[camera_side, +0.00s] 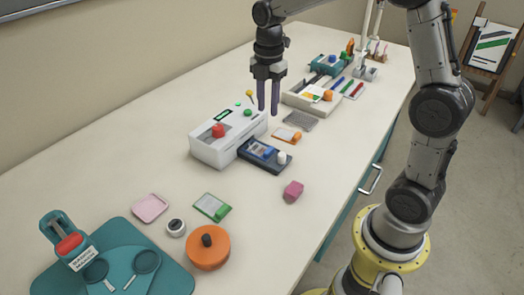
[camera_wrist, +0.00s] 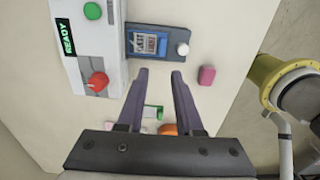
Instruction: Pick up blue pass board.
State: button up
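The blue pass board (camera_side: 260,150) looks like a small blue card with a pale picture. It lies in a dark tray (camera_side: 277,167) with a white knob, at the front of the white laminator (camera_side: 212,151). In the wrist view the blue pass board (camera_wrist: 149,43) lies in the tray, beyond my fingertips. My gripper (camera_side: 268,110) points down above the table near the laminator's far end. In the wrist view my gripper (camera_wrist: 160,73) has its fingers apart with nothing between them.
The laminator has a red knob (camera_wrist: 98,82), a green button and a READY display. A pink block (camera_side: 293,191), an orange card (camera_side: 287,135) and a grey mesh pad (camera_side: 300,120) lie nearby. An orange round container (camera_side: 208,248) and a teal mat (camera_side: 166,272) are at the front.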

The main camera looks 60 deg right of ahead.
aim_at(269, 149)
jog(key=f, duration=1.4)
jog(key=shift+s+d, duration=0.15)
jog(key=shift+s, duration=0.1)
grip_shut()
